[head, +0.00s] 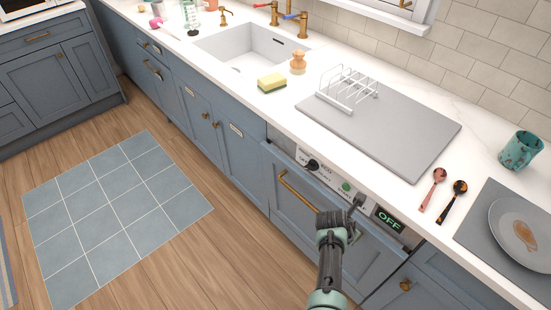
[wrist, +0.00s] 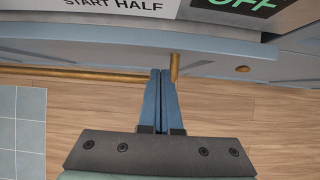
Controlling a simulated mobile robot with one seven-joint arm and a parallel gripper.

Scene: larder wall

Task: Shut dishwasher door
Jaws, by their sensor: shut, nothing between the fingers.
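The dishwasher door (head: 283,208) is a blue panel with a long brass handle (head: 298,190), below the white control panel (head: 330,178). Its top edge appears to lean slightly out from the cabinet front; the exact gap is hard to tell. The display (head: 389,221) reads OFF in green. My gripper (head: 357,201) is shut and empty at the upper right part of the door, hiding part of the handle. In the wrist view, my closed fingers (wrist: 161,72) point at the door's upper edge, beside the brass handle end (wrist: 175,66). Whether they touch is unclear.
The white counter above carries a grey board with a rack (head: 347,90), two spoons, a teal mug (head: 520,150) and a plate (head: 522,228). Blue cabinets flank the door. The wooden floor is open, with a tiled blue mat (head: 115,215) at left.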

